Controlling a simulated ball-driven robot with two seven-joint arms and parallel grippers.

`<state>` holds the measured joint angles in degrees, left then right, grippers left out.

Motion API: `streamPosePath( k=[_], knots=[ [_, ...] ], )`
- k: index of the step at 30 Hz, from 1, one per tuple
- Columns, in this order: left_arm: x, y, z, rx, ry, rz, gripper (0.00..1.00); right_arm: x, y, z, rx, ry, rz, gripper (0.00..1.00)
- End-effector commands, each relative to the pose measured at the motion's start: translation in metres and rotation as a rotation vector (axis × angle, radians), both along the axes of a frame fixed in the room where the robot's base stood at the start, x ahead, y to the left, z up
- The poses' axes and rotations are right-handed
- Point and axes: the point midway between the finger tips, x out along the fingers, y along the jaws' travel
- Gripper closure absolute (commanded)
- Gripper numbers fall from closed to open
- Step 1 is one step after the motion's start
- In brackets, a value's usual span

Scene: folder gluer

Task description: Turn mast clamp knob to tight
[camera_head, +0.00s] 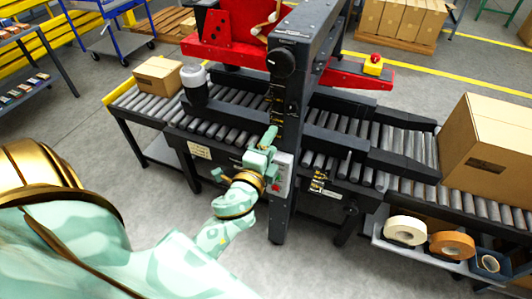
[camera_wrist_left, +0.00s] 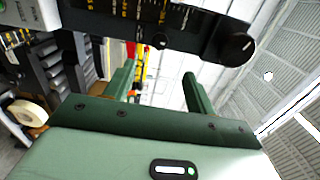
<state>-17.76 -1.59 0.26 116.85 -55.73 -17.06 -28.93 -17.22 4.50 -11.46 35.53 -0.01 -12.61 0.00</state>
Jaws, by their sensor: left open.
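The mast clamp knob (camera_head: 281,63) looks like a large round black knob with a light mark, on the upper front of the dark mast (camera_head: 290,105) with its orange-marked scale. In the left wrist view a round black knob (camera_wrist_left: 238,44) shows at the end of the mast, beyond and to the right of my fingers. My left gripper (camera_head: 268,138) is in front of the mast, well below the knob. In the left wrist view its two green fingers (camera_wrist_left: 158,78) are apart with nothing between them. My right gripper is not in view.
A control box with a red button (camera_head: 277,187) sits on the mast below my gripper. Roller conveyors run to both sides, with cartons on the left (camera_head: 158,76) and right (camera_head: 487,145). Tape rolls (camera_head: 405,231) lie on a shelf at lower right.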

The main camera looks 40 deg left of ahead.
Motion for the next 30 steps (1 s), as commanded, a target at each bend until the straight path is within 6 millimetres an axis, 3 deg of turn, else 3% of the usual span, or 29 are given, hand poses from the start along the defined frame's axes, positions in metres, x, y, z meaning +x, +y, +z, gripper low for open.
streamPosePath(
  k=[3,7,26,29,30],
  knots=[
    [-0.018,-0.004,-0.002,-0.001,0.002,0.001,0.45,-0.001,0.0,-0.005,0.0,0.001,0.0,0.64],
    [-0.026,-0.006,-0.001,0.0,0.0,0.0,0.45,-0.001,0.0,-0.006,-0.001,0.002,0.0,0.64],
    [-0.027,-0.007,0.0,-0.044,-0.01,-0.002,0.45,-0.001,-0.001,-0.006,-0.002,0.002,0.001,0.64],
    [-0.027,-0.014,-0.038,-0.211,0.041,-0.017,0.45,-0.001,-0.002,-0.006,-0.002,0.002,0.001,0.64],
    [-0.029,-0.018,-0.063,-0.283,0.082,-0.021,0.45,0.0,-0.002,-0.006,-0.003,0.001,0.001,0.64]
  ],
)
